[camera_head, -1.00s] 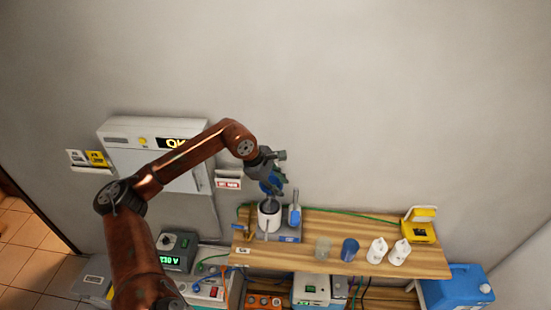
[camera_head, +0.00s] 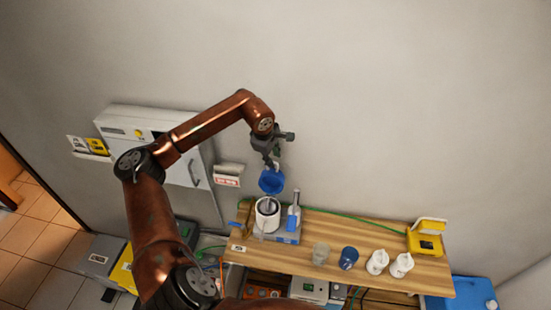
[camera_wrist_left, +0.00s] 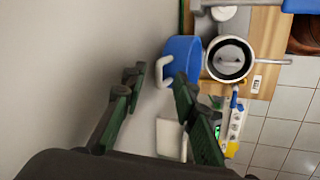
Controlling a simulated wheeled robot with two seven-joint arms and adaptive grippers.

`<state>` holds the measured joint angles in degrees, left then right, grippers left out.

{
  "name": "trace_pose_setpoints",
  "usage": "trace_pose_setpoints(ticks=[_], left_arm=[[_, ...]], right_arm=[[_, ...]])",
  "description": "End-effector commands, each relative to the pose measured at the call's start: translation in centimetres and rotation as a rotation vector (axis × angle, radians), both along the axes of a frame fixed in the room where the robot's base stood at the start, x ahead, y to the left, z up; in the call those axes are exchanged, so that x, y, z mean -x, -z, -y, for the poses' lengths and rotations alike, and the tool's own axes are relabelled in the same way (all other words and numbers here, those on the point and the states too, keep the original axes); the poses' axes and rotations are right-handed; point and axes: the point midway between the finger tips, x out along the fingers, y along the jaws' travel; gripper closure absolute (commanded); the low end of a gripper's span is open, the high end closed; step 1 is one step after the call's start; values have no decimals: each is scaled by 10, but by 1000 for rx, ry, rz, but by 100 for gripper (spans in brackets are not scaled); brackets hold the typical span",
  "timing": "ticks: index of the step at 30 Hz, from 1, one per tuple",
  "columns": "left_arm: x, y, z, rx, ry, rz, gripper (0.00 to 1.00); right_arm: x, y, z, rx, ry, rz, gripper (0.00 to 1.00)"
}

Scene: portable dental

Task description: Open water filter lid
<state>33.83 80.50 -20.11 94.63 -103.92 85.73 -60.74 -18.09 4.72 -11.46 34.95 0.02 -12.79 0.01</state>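The water filter is a white cylinder (camera_head: 267,222) on the left part of the wooden shelf. Its blue lid (camera_head: 271,181) stands up above and behind the cylinder, and the round top of the cylinder is uncovered. In the left wrist view the open cylinder (camera_wrist_left: 229,58) shows its inside, and the blue lid (camera_wrist_left: 182,57) with a white handle (camera_wrist_left: 160,75) stands beside its rim. My left gripper (camera_head: 273,164) is just above the lid. In the wrist view its fingers (camera_wrist_left: 157,84) are apart, with the handle seen in the gap; contact is unclear. My right gripper is not in view.
The wooden shelf (camera_head: 390,271) also holds a clear cup (camera_head: 320,253), a blue cup (camera_head: 348,258), white bottles (camera_head: 377,262) and a yellow device (camera_head: 425,240). A white wall cabinet (camera_head: 150,135) is at left. The wall behind the filter is close.

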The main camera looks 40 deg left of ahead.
Motion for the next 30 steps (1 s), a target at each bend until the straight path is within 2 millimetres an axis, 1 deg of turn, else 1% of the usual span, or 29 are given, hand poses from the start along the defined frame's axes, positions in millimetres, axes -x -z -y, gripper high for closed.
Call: trace_pose_setpoints(ticks=[1,4,6,9,12,16,24,27,30], left_arm=[[-2,6,0,2,-1,-3,73],[-6,16,0,2,2,-1,73],[-8,20,0,1,3,-1,73],[-9,23,0,1,3,-1,73],[-10,24,0,0,5,0,73],[-10,24,0,0,5,0,74],[-10,24,0,1,4,0,92],[-10,23,0,1,4,0,99],[-10,23,0,1,4,0,100]], right_arm=[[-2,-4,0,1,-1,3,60],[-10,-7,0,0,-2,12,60],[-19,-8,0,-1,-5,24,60],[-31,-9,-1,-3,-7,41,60],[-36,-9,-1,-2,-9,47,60],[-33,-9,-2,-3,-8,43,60],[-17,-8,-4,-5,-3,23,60],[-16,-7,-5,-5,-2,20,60],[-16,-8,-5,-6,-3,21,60]])
